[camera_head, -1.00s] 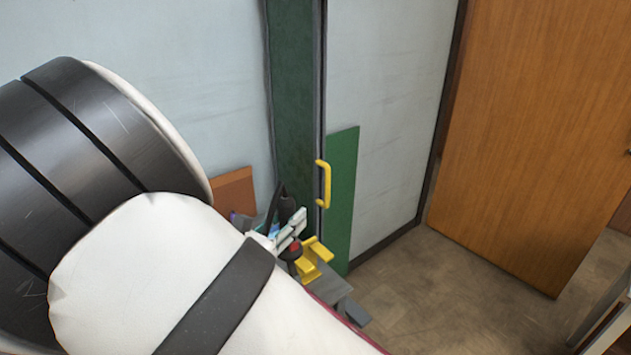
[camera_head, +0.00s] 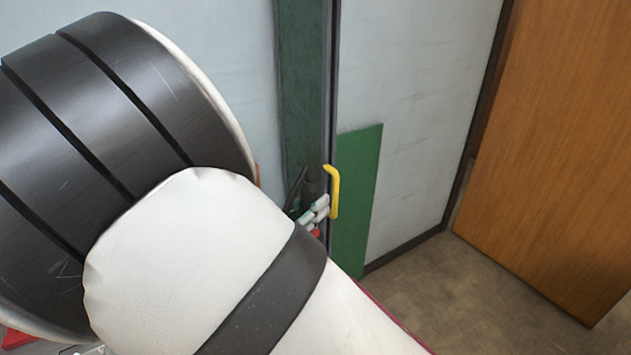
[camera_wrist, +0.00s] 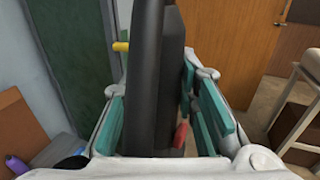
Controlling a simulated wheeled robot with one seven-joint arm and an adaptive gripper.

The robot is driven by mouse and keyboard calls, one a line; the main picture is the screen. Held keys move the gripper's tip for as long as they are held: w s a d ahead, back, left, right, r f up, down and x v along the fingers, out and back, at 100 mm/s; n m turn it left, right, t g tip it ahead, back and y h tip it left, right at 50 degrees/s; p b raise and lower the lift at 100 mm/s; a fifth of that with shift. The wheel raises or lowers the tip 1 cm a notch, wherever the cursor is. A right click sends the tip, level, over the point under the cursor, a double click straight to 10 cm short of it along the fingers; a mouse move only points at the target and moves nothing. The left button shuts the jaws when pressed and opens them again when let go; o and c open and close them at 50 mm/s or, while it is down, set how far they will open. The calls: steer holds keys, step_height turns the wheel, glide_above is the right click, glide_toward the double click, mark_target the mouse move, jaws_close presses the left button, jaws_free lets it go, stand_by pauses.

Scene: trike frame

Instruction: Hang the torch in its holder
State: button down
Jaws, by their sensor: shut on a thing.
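The torch (camera_wrist: 152,90) is a long black body that runs up the middle of the wrist view, with a red part low on its right side. My gripper (camera_wrist: 160,112) is shut on it between teal pads. In the head view the torch (camera_head: 310,187) shows as a small dark upright shape above the pale fingers. A yellow bracket (camera_head: 333,190), which may be the holder, is on the edge of the green post, just right of the torch and fingers. It also shows in the wrist view (camera_wrist: 121,46), left of the torch. Contact between them cannot be told.
The green post (camera_head: 303,80) and a green panel (camera_head: 357,200) stand against the pale wall. A wooden door (camera_head: 555,150) is at right, with open floor (camera_head: 480,280) before it. In the wrist view a brown board (camera_wrist: 22,125) and a purple item (camera_wrist: 15,165) are at lower left.

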steer(key=shift+w+f+b, duration=0.1)
steer(key=shift+f+b, duration=2.15)
steer(key=shift+f, duration=1.15)
steer(key=shift+f+b, duration=0.75)
steer(key=shift+f, duration=1.25)
steer(key=shift+f, duration=0.45)
steer(key=c, duration=1.2)
jaws_free()
steer(key=shift+s+a, duration=0.1)
steer(key=shift+s, duration=0.1)
